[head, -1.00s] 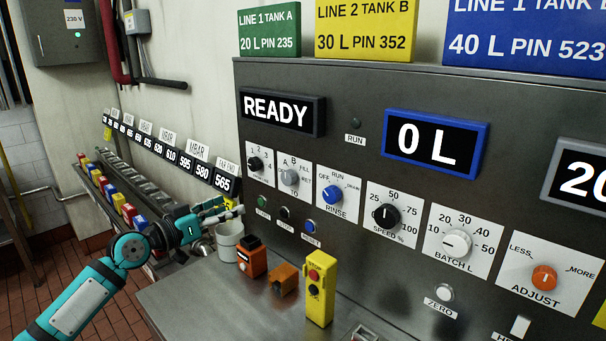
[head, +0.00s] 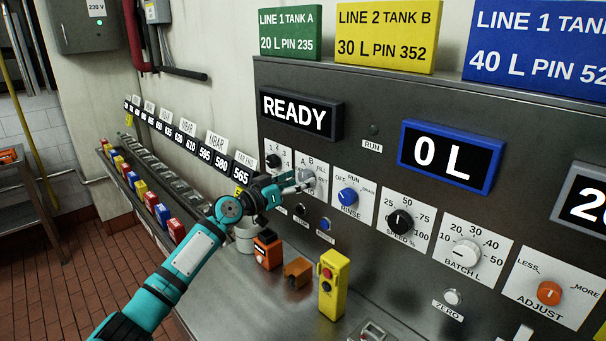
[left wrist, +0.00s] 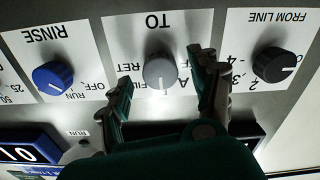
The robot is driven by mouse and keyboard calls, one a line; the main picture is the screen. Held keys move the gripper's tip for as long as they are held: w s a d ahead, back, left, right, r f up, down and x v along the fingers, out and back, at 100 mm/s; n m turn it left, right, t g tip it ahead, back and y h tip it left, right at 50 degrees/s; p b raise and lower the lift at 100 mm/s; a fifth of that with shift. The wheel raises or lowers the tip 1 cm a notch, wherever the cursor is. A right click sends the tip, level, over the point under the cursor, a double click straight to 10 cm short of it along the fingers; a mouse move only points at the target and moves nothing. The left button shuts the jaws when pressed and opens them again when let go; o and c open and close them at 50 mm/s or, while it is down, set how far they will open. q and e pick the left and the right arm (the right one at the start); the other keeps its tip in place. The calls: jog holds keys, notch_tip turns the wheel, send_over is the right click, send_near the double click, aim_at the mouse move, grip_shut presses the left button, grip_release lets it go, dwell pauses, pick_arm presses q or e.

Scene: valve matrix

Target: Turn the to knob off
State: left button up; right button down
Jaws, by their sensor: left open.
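The grey TO knob (left wrist: 160,71) sits on a white plate marked TO in the left wrist view, where the lettering is upside down. Its white pointer line points to the bottom of that picture, between the A and FILL marks. In the head view the TO knob (head: 306,174) is partly covered by my gripper. My left gripper (head: 299,184) is open at the panel. In the left wrist view its fingers (left wrist: 161,76) stand on either side of the knob; I cannot tell whether they touch it. My right gripper is not in view.
The blue RINSE knob (left wrist: 54,77) and black FROM LINE knob (left wrist: 273,65) flank the TO plate. Below the panel, a white cup (head: 246,238), orange blocks (head: 267,250) and a yellow button box (head: 332,285) stand on the steel counter (head: 270,310).

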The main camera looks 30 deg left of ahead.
pick_arm(q)
jog(key=shift+x, duration=0.95)
jog(key=shift+w+d, duration=0.1)
jog(key=shift+w, duration=0.05)
jog(key=c, duration=1.2)
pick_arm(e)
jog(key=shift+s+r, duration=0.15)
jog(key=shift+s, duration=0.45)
